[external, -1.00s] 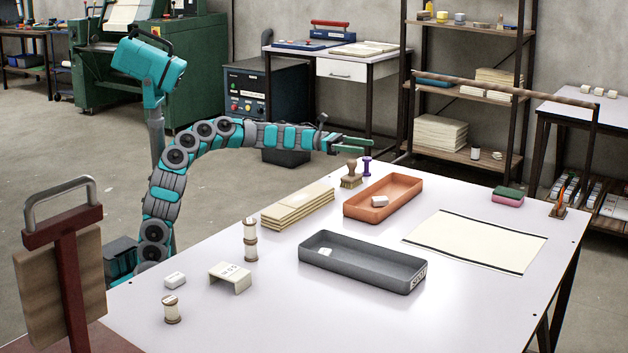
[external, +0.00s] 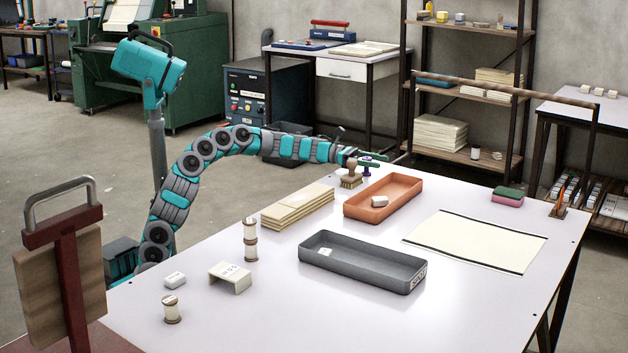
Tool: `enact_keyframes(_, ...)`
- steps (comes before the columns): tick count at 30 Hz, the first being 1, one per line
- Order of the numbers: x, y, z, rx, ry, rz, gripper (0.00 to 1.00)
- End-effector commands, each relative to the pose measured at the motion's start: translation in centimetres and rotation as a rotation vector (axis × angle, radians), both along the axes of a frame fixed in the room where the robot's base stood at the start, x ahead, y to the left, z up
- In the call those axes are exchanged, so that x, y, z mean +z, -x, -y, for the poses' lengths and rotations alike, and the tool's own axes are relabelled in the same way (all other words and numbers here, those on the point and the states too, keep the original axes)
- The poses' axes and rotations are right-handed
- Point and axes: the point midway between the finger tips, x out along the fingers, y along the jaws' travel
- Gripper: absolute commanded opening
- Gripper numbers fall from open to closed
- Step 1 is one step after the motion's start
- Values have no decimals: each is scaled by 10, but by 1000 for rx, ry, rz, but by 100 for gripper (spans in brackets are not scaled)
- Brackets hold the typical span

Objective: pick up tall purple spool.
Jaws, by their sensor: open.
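The tall purple spool (external: 367,170) stands upright on the white table, near its far edge. Its upper part is partly hidden by my gripper. My gripper (external: 376,157) is open and level with the spool's top, with its fingers pointing right. The spool appears to be at or between the fingers; I cannot tell whether they touch it.
A wooden-handled stamp or brush (external: 351,176) stands close to the left of the spool. An orange tray (external: 412,192) lies just in front, and stacked boards (external: 298,207) lie to the left. A grey tray (external: 362,274) is nearer the camera. The table's right front is clear.

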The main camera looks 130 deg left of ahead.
Motion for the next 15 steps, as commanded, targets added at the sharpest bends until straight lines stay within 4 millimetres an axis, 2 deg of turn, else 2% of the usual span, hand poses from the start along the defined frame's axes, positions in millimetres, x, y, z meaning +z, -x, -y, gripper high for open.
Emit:
enact_keyframes(7, 0, -2, -1, 1, 0, 0, 77)
enact_keyframes(15, 0, -2, -1, 1, 0, 1, 48)
